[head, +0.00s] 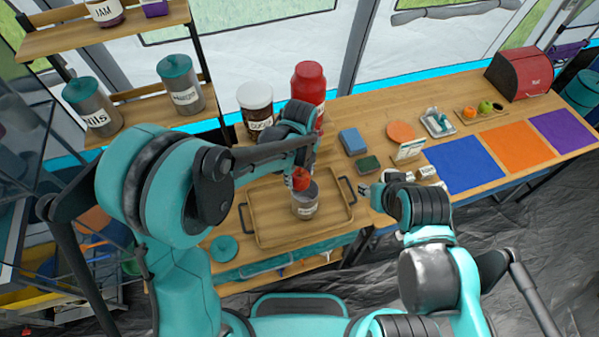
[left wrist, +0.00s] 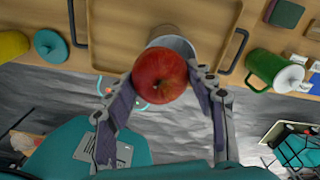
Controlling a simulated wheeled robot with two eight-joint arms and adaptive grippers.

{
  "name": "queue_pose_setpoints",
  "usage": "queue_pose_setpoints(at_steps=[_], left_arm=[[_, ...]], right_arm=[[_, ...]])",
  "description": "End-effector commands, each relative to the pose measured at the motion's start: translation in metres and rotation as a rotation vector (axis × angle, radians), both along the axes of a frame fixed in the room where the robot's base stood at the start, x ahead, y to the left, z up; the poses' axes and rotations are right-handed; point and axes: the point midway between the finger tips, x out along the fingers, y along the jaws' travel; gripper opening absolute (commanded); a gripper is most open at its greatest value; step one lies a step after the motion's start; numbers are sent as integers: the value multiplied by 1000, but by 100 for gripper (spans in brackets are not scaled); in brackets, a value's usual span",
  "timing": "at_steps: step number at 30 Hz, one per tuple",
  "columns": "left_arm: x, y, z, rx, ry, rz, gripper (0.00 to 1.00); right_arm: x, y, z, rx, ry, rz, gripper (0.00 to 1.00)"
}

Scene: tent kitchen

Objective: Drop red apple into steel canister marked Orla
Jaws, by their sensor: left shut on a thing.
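The red apple (head: 301,179) is held in my left gripper (head: 302,172), just above an open steel canister (head: 305,203). In the left wrist view the apple (left wrist: 160,79) sits between the two fingers of my left gripper (left wrist: 165,92) and covers much of the canister (left wrist: 178,45). The canister stands upright on a wooden tray (head: 262,236); its label is too small to read. A teal lid (head: 224,248) lies on the table left of the tray. My right gripper (head: 367,190) is low at the tray's right side; its opening is unclear.
Lidded canisters marked Nils (head: 92,107) and one with an unclear label (head: 180,86) stand on the left shelf. A cocoa jar (head: 256,105) and a red jar (head: 308,83) stand behind the tray. Blue (head: 464,164), orange and purple mats lie at right.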

Motion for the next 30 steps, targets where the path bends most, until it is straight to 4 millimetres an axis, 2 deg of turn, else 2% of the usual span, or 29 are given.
queue_pose_setpoints(at_steps=[2, 9, 10, 12, 23, 26, 30], left_arm=[[0, 0, -5, 0, 0, 0, 23], [0, 0, -5, 0, 0, 1, 23], [0, 0, -4, 0, 0, 1, 60], [0, 0, -4, 0, 0, 1, 78], [0, 0, -2, 0, 0, 1, 78], [0, 0, 8, 0, 0, 1, 78], [0, 0, 35, 0, 0, 1, 78]], right_arm=[[0, 0, -4, 0, 0, 0, 40], [0, 0, -3, 0, 0, 0, 40], [0, 0, -3, 0, 0, 0, 40], [0, 0, -3, 0, 0, 0, 40], [0, 0, -3, 0, 0, 0, 40], [0, 0, -3, 0, 0, 0, 40], [0, 0, -3, 0, 0, 0, 40]])
